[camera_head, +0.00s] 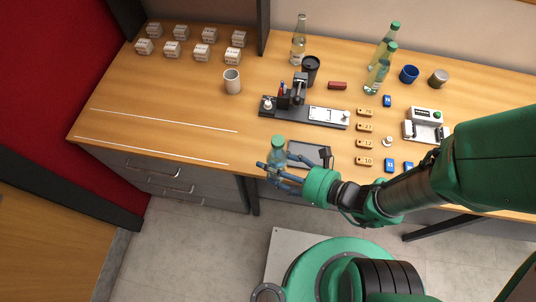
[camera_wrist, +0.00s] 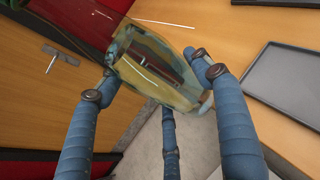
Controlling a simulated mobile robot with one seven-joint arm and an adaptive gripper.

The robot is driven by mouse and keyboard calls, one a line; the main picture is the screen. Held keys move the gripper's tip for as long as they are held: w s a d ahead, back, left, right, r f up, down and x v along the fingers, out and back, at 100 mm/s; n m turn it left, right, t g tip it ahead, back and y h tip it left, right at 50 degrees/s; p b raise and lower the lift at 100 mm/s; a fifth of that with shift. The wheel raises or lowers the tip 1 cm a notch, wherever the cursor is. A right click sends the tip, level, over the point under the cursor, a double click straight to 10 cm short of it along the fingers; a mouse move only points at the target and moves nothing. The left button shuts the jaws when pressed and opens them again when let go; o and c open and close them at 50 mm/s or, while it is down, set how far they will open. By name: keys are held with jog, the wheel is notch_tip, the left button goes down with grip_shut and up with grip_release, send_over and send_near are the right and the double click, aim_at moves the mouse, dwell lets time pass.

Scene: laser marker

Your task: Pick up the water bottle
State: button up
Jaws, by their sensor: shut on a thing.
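A clear, yellow-green tinted bottle with a green cap (camera_head: 278,143) is between the blue fingers of my gripper (camera_head: 279,170) near the front edge of the table. In the wrist view the bottle (camera_wrist: 152,62) lies across the fingertips of my gripper (camera_wrist: 158,85), with fingers on both sides and a third finger below. My gripper is shut on it. The fingers hide part of its lower body, and I cannot tell whether its base touches anything.
A dark tray (camera_head: 309,154) lies right beside the held bottle. A black fixture (camera_head: 292,98), a white mug (camera_head: 232,81) and a clear bottle (camera_head: 299,45) stand farther back. Two green-capped bottles (camera_head: 379,75) stand at the back right. The table's left part with white lines is clear.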

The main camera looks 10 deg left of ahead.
jog(key=shift+s+d+r+p, duration=0.2)
jog(key=shift+s+d+p, duration=0.2)
jog(key=shift+s+d, duration=0.65)
jog(key=shift+s+d+r+p, duration=0.15)
jog(key=shift+s+d+p, duration=0.25)
jog(key=shift+s+d, duration=0.6)
jog(key=shift+s+a, duration=0.2)
jog(key=shift+s, duration=0.05)
jog(key=shift+w+a, duration=0.1)
jog(key=shift+w, duration=0.05)
jog(key=shift+w+a+n+g, duration=0.3)
jog(key=shift+w+a, duration=0.15)
jog(key=shift+w, duration=0.2)
jog(key=w+a+n+g+y, duration=0.15)
jog(key=w+a, duration=0.25)
jog(key=a, duration=0.4)
jog(key=w+a+n+g+h, duration=0.1)
jog(key=w+a+n+g, duration=0.25)
jog(key=a, duration=0.35)
jog(key=s+a+n+g, duration=0.1)
jog(key=a, duration=0.6)
jog(key=s+a+g+p, duration=0.1)
jog(key=a, duration=0.6)
jog(key=s+a+n+g, duration=0.1)
jog(key=a+g, duration=0.1)
jog(key=a, duration=0.5)
jog(key=shift+a+r+n, duration=0.1)
jog(key=shift+r+n, duration=0.05)
jog(key=shift+n, duration=0.15)
